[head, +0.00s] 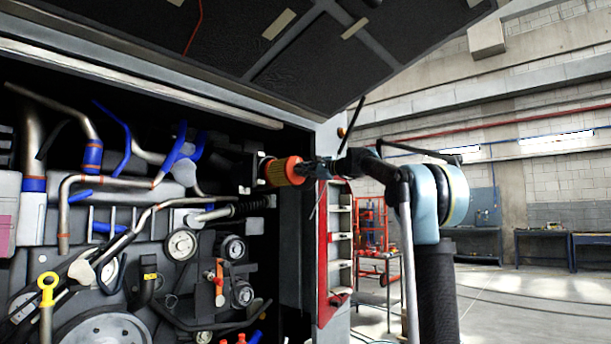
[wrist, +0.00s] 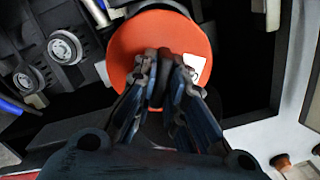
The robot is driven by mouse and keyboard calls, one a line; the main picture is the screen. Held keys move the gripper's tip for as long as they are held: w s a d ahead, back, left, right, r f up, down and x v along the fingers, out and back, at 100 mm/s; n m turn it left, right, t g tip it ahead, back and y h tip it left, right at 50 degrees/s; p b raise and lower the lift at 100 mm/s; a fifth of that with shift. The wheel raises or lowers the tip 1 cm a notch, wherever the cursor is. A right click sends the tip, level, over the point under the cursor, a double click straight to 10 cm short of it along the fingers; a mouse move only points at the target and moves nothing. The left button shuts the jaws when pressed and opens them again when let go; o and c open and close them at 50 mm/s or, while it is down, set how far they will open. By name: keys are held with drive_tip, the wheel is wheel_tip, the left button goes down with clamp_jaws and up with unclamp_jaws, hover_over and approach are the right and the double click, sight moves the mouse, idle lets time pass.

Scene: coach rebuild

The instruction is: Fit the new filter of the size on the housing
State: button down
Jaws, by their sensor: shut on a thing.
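An orange filter (head: 283,171) with a brown pleated end is in my gripper (head: 318,170) in the head view, held roughly level at the right side of the open engine bay. In the wrist view the filter's round orange end (wrist: 190,40) faces me. My gripper (wrist: 163,75) is shut on a dark loop in the middle of that end. A small white label (wrist: 197,68) shows on the orange face. A dark fitting (head: 254,172) is just left of the filter; I cannot tell whether they touch. The housing and its size marking are not clearly visible.
Pipes and hoses (head: 110,185) and several pulleys (head: 182,244) fill the bay to the left. A raised panel (head: 330,40) hangs above. A red-edged ladder-like frame (head: 335,250) stands below my gripper. A red rack (head: 372,225) and workbenches (head: 545,245) are farther right, with open floor between.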

drive_tip(key=shift+w+a+r, duration=0.1)
drive_tip(key=shift+a, duration=0.05)
idle(0.5)
drive_tip(key=shift+w+a, duration=0.4)
drive_tip(key=shift+a, duration=0.15)
drive_tip(key=shift+x, duration=1.3)
drive_tip(key=shift+w, duration=0.15)
drive_tip(key=shift+x, duration=3.15)
drive_tip(key=shift+w+f, duration=0.15)
drive_tip(key=shift+f, duration=0.05)
